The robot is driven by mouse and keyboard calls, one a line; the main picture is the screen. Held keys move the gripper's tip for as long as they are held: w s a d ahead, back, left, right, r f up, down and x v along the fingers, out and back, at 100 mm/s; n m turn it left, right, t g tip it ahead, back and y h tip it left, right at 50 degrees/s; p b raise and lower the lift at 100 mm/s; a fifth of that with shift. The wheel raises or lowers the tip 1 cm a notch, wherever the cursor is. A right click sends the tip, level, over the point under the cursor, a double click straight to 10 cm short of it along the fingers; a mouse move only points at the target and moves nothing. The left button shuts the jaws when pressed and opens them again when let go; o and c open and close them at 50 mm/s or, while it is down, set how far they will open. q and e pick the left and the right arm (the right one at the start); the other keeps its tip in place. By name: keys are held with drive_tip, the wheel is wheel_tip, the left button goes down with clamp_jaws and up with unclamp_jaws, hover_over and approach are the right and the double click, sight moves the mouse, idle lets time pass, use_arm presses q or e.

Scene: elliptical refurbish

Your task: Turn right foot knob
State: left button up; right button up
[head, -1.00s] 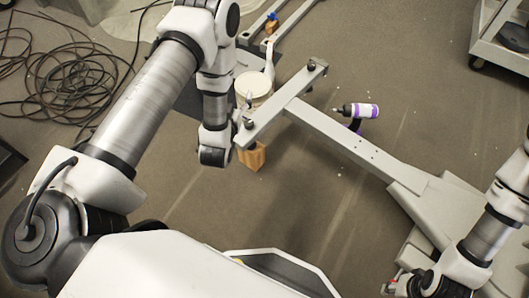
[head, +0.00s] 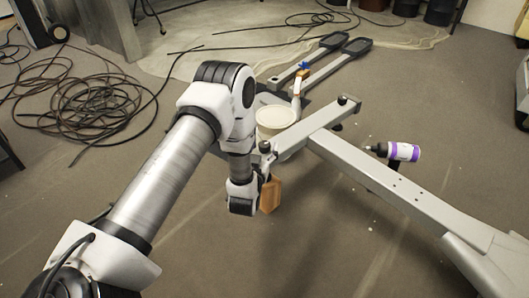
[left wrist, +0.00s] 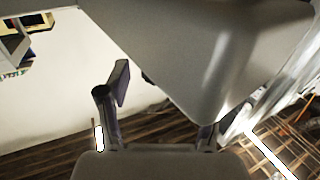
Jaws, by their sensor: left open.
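The grey crossbar (head: 305,132) of the elliptical frame has a dark foot knob (head: 265,147) at its near left end and another knob (head: 343,100) at its far end. My left arm reaches down just left of the near end. A small dark part beside that surface is too unclear to name. My right gripper is out of view.
A wooden block (head: 271,195) stands below the near bar end, and a pale bucket (head: 275,120) stands behind it. Coiled cable (head: 95,115) lies at the left. Floor at the front is clear.

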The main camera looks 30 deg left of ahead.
use_arm(q)
drive_tip(key=shift+w+a+f, duration=0.1)
drive_tip(key=shift+w+a, duration=0.1)
drive_tip(key=shift+w, duration=0.4)
drive_tip(key=c, duration=1.2)
drive_tip(key=shift+o, duration=0.2)
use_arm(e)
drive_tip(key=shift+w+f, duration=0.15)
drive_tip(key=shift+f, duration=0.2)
